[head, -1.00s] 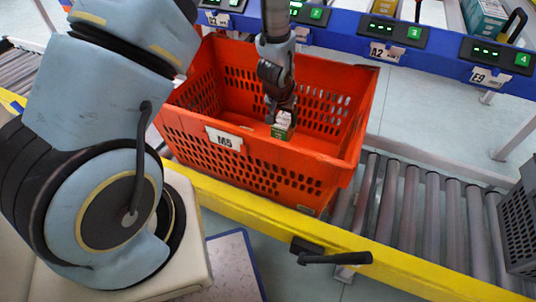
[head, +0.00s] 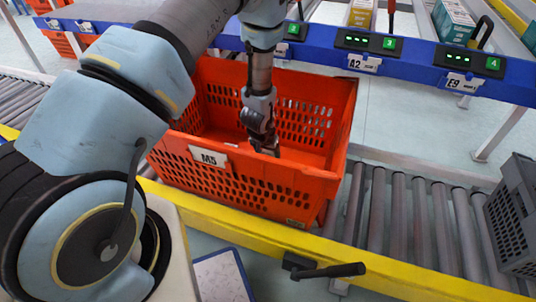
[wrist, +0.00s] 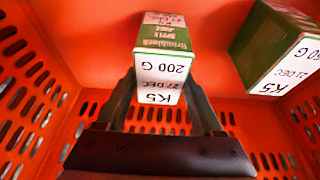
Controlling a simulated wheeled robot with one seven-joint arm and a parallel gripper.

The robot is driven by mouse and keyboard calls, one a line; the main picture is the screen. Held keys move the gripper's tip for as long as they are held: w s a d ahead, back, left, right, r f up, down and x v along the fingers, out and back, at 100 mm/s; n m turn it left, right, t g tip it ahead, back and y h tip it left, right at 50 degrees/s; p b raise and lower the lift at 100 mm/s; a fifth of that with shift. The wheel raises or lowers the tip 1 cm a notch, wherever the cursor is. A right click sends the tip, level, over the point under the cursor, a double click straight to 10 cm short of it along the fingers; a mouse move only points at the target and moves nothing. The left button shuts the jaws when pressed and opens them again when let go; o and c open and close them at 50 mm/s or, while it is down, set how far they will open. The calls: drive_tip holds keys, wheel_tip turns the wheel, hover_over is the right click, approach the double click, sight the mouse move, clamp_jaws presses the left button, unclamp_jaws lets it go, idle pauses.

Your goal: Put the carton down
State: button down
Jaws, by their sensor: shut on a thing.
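My gripper (head: 267,148) reaches down inside the orange tote (head: 235,188) marked M5. In the wrist view, it is shut on a green and white carton (wrist: 163,58) labelled K5 and 200 G, with one finger on each side. The held carton is hidden in the head view, behind the gripper and the tote's front wall. I cannot tell whether it touches the tote floor. A second, similar green and white carton (wrist: 280,48) lies in the tote to the right in the wrist view, apart from the held one.
The tote's perforated walls surround my gripper. The tote stands on a roller conveyor (head: 400,220) with a yellow rail (head: 250,222) in front. A blue shelf rail (head: 420,66) with lit displays runs behind. A grey crate (head: 515,210) is at the right.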

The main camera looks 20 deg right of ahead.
drive_tip(key=shift+f, duration=0.3)
drive_tip(key=shift+c, duration=0.2)
unclamp_jaws()
drive_tip(key=shift+r, duration=0.55)
drive_tip(key=p+v, duration=0.1)
drive_tip(key=v, duration=1.1)
drive_tip(key=a+r+n, duration=0.2)
drive_tip(key=a+r, duration=0.4)
drive_tip(key=a, duration=0.2)
drive_tip(key=a+r+n+y, duration=0.1)
drive_tip(key=a+r+n, duration=0.1)
drive_tip(key=a+r, duration=0.3)
drive_tip(key=w+a+r+n+y, duration=0.1)
drive_tip(key=a+r+n, duration=0.1)
drive_tip(key=a+r, duration=0.4)
drive_tip(key=shift+a+r+g, duration=0.15)
drive_tip(key=shift+a+g, duration=0.05)
drive_tip(key=shift+a, duration=1.15)
drive_tip(key=shift+a+r+g, duration=0.2)
drive_tip(key=shift+a, duration=1.1)
drive_tip(key=s+a+r+n, duration=0.1)
drive_tip(key=s+a+r, duration=0.2)
drive_tip(key=s+a, duration=0.1)
drive_tip(key=shift+a+g+y, duration=0.3)
drive_tip(key=shift+a, duration=0.2)
